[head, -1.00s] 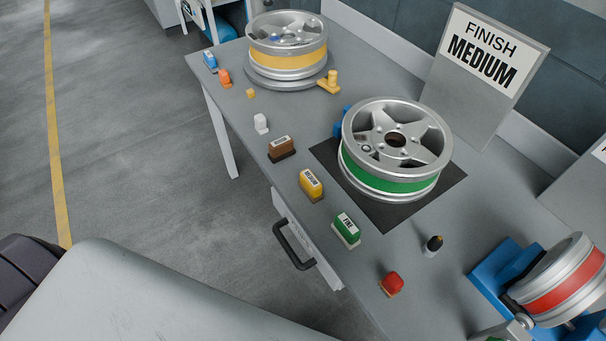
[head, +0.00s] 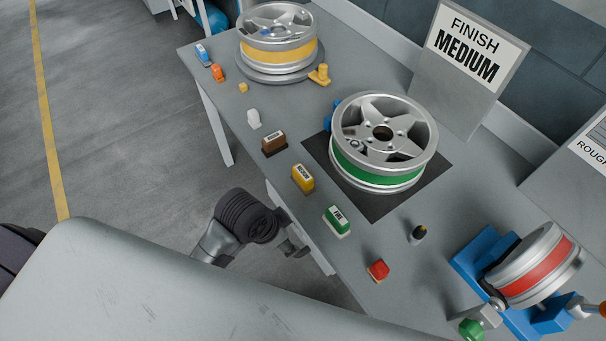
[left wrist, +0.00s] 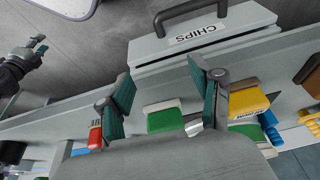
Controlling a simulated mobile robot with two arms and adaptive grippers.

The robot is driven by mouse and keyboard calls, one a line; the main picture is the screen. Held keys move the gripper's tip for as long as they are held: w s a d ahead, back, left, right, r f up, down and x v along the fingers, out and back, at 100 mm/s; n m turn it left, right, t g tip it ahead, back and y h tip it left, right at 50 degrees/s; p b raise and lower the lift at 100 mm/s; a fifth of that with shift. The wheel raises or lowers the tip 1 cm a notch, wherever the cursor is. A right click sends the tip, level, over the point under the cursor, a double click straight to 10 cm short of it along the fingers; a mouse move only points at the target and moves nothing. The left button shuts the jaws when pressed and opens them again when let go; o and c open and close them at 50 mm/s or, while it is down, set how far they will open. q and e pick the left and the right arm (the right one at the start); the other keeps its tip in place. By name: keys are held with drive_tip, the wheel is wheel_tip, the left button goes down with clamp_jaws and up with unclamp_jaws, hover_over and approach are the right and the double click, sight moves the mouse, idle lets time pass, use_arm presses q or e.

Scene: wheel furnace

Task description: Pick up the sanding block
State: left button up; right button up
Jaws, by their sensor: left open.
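Three labelled sanding blocks stand along the bench's front: brown (head: 274,143), yellow marked MEDIUM (head: 303,179) and green marked FINE (head: 337,221). A sign (head: 470,50) reads FINISH MEDIUM. My left gripper (head: 294,249) is in front of the bench edge by the drawer, apart from the blocks. In the left wrist view its fingers (left wrist: 162,92) are spread with nothing held. The green block (left wrist: 165,117) shows between them and the yellow block (left wrist: 248,103) beside the right finger. My right gripper (left wrist: 38,46) is small at the wrist view's upper left, its jaws unclear.
A green-banded wheel (head: 382,140) lies on a dark mat behind the blocks. A yellow-banded wheel (head: 277,42) stands farther off. A red-banded wheel (head: 535,265) sits in a blue stand. A red item (head: 378,270) and a dark bottle (head: 418,234) stand near the green block. The drawer (left wrist: 200,35) is below.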

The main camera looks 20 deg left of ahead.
use_arm(q)
drive_tip(key=w+d+r+m, duration=0.3)
drive_tip(key=w+r+m, duration=0.1)
drive_tip(key=w+m, duration=0.15)
wheel_tip(320, 180, up, 7)
drive_tip(key=m+g+y, duration=0.2)
drive_tip(key=m+g, duration=0.1)
drive_tip(key=m, duration=0.9)
hover_over(303, 172)
drive_tip(key=f, duration=0.2)
drive_tip(key=f+p, duration=0.1)
drive_tip(key=f, duration=0.5)
drive_tip(key=shift+s+a+f, duration=0.1)
drive_tip(key=shift+s, duration=0.2)
drive_tip(key=f+p, duration=0.1)
drive_tip(key=f, duration=0.3)
drive_tip(key=shift+w+f+p, duration=0.1)
drive_tip(key=shift+w+p, duration=0.1)
drive_tip(key=shift+p, duration=0.1)
drive_tip(key=shift+f, duration=0.5)
clamp_jaws()
